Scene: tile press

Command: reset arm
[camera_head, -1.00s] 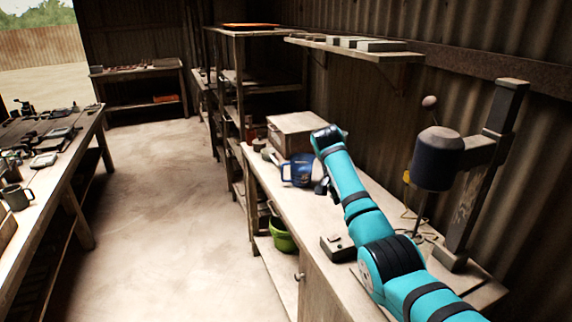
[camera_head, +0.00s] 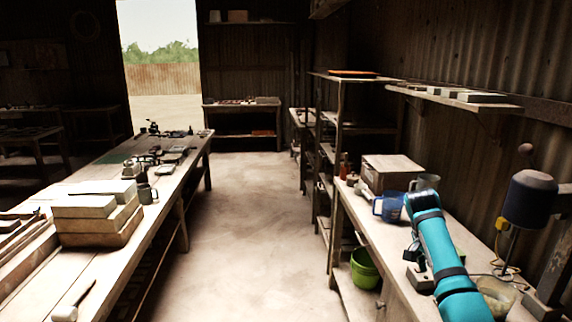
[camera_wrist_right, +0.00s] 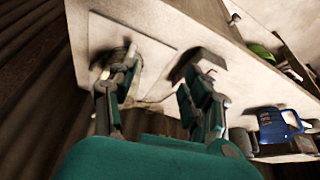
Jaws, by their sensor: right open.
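My right arm, teal with black bands, reaches in from the lower right over the right-hand bench in the head view. My right gripper (camera_head: 415,247) hangs below the arm's far end, small and dark, partly lost against the bench. In the right wrist view its two fingers (camera_wrist_right: 163,68) are spread apart, with nothing held between them. The left finger overlaps a blurred pale item on a board. My left gripper is in neither view.
A blue mug (camera_head: 388,206) stands near a box (camera_head: 392,172) beyond the arm. A press-like machine (camera_head: 528,200) stands to its right. A green bucket (camera_head: 364,268) sits on the lower shelf. The left table (camera_head: 165,200) holds stacked blocks. The aisle floor (camera_head: 240,235) is clear.

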